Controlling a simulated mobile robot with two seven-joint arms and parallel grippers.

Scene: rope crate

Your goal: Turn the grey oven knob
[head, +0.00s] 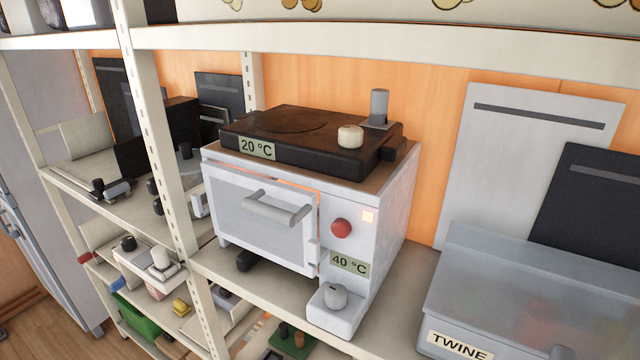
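The grey oven knob (335,297) sits on a small white ledge at the lower right front of the white oven (263,218). A green label (349,262) reading 40 °C is just above the knob. Neither of my grippers shows in the head view.
A dark hot plate (305,140) labelled 20 °C lies on the oven, with a cream knob (350,136) and a grey cylinder (379,104). A translucent TWINE box (520,290) stands to the right. A shelf post (160,130) rises left of the oven.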

